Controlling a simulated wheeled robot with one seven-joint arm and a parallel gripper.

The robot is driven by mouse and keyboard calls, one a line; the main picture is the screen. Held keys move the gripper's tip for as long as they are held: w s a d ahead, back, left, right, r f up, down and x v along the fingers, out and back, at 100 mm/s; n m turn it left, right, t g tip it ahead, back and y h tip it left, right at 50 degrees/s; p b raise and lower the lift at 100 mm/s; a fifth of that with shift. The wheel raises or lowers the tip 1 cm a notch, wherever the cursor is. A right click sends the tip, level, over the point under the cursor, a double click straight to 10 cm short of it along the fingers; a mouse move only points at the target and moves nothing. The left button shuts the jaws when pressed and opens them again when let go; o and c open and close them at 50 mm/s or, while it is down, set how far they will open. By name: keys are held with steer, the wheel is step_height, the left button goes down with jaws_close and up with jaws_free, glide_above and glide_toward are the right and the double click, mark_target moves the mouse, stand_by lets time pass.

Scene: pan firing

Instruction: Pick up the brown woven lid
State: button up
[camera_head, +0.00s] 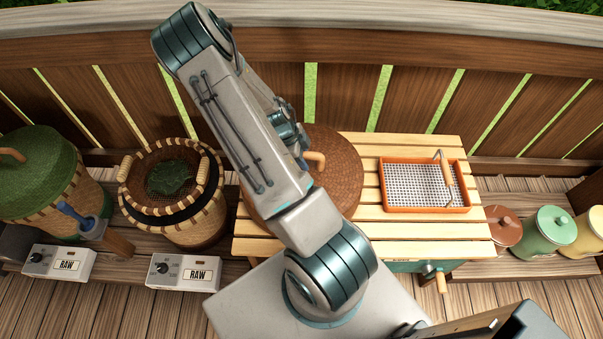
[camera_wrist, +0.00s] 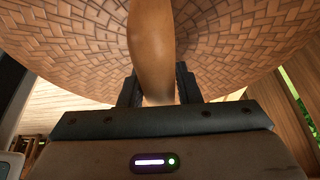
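The brown woven lid (camera_head: 340,185) is a round disc with a light wooden loop handle (camera_head: 317,158). In the head view it is over the left part of the slatted table, partly hidden by my arm. I cannot tell whether it touches the slats. In the wrist view the lid's weave (camera_wrist: 235,40) fills the top, and its handle (camera_wrist: 152,45) runs down between my two dark fingers. My gripper (camera_wrist: 158,85) is shut on the handle, with a finger close against each side.
An orange tray (camera_head: 468,188) with a mesh bottom is on the slatted table (camera_head: 390,228), right of the lid. An open woven basket (camera_head: 205,215) and a green-lidded basket (camera_head: 95,215) stand at left. Several lidded jars (camera_head: 551,232) stand at right. A wooden fence (camera_head: 420,100) runs behind.

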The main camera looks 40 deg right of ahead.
jaws_close()
steer(key=shift+r, duration=0.15)
